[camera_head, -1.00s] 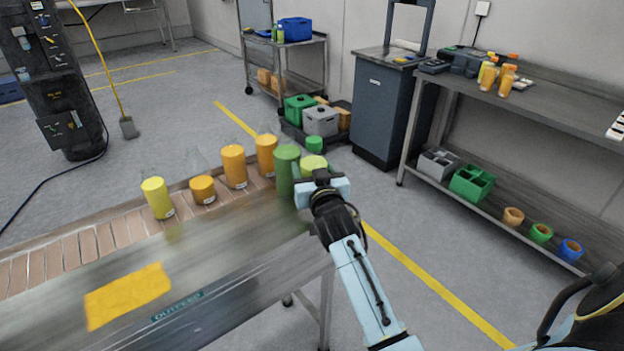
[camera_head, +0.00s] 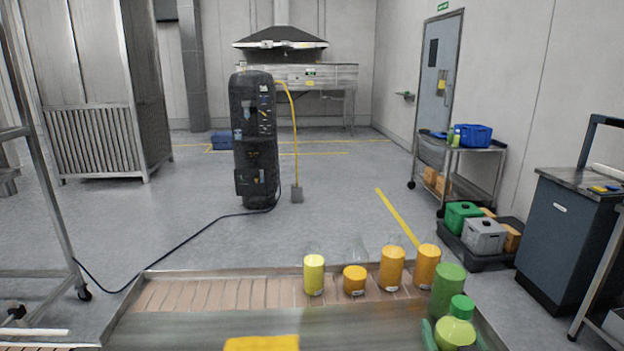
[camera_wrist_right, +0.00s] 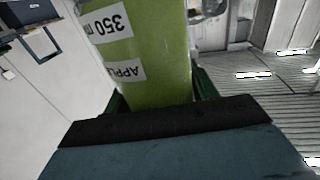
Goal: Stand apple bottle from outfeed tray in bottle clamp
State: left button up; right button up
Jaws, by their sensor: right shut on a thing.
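The apple bottle, light green with a green cap (camera_head: 455,333), is at the bottom right of the head view, at the right end of the outfeed tray (camera_head: 205,294). In the right wrist view the apple bottle (camera_wrist_right: 150,70) fills the middle, its white labels upside down, partly reading "350" and "APPL". My right gripper (camera_wrist_right: 160,95) is shut on it, with a dark green finger on each side. In the head view the bottle's lower part is cut off, so I cannot tell whether it touches the tray. The bottle clamp and my left gripper are not in view.
A darker green bottle (camera_head: 447,290) stands close behind the held one. Orange bottles (camera_head: 391,268) and a yellow bottle (camera_head: 314,275) stand along the tray's far side. The tray's left part is clear. A dark cabinet (camera_head: 565,240) stands at the right, a trolley (camera_head: 470,150) behind.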

jog(key=s+a+y, duration=0.1)
jog(key=s+a, duration=0.2)
jog(key=s, duration=0.1)
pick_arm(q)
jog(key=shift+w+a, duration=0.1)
pick_arm(e)
jog(key=w+d+r+m+h, duration=0.1)
jog(key=w+d+h, duration=0.1)
jog(key=w+d, duration=0.5)
jog(key=w+d+r+m+h, duration=0.2)
jog(key=w+d+h, duration=0.1)
jog(key=w+d, duration=0.3)
jog(key=shift+w+d+r+g, duration=0.25)
jog(key=shift+w+d+g, duration=0.15)
jog(key=shift+w, duration=0.15)
